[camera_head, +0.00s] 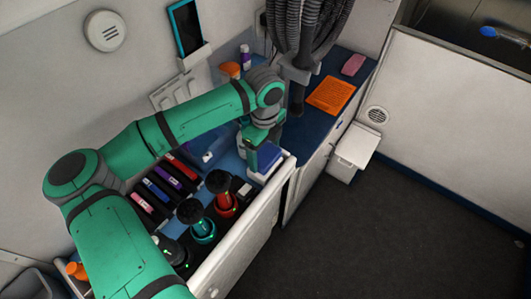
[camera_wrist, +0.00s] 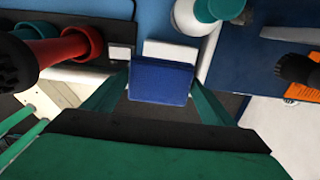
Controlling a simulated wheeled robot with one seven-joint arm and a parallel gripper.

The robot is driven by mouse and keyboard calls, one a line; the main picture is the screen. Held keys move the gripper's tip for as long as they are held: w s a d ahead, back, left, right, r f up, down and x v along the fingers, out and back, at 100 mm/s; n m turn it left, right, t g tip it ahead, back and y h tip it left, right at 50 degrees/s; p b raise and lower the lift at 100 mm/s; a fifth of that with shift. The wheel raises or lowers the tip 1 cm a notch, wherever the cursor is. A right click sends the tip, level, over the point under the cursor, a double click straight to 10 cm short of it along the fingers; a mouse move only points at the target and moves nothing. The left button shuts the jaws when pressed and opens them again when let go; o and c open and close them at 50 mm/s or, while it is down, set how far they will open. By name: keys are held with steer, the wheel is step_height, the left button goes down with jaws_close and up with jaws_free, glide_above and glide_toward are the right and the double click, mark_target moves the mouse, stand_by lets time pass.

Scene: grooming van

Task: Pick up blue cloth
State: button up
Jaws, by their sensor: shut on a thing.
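The blue cloth (camera_wrist: 160,82) is a small folded square. In the wrist view it sits between the two green fingers of my gripper (camera_wrist: 158,92), which are shut on it at its left and right sides. In the head view the cloth (camera_head: 268,155) shows at the right end of the counter, beside the white front wall. My gripper (camera_head: 256,158) is at its left side there, pointing down. A white surface shows just behind the cloth in the wrist view; I cannot tell whether the cloth touches it.
A red holder (camera_head: 225,203) and a teal holder (camera_head: 203,229) with black tools stand near my gripper. Several bottles lie in a dark rack (camera_head: 163,191) to the left. An orange cloth (camera_head: 330,95) and a pink block (camera_head: 353,65) lie on the far blue counter. Black hoses hang above it.

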steer(key=s+r, duration=0.2)
steer(key=s+a+r, duration=0.1)
steer(key=r, duration=0.1)
steer(key=shift+s, duration=0.4)
steer(key=s+a+r, duration=0.1)
steer(key=s+r, duration=0.2)
steer(key=s, duration=0.5)
steer(key=shift+a+r, duration=0.2)
steer(key=shift+a, duration=0.15)
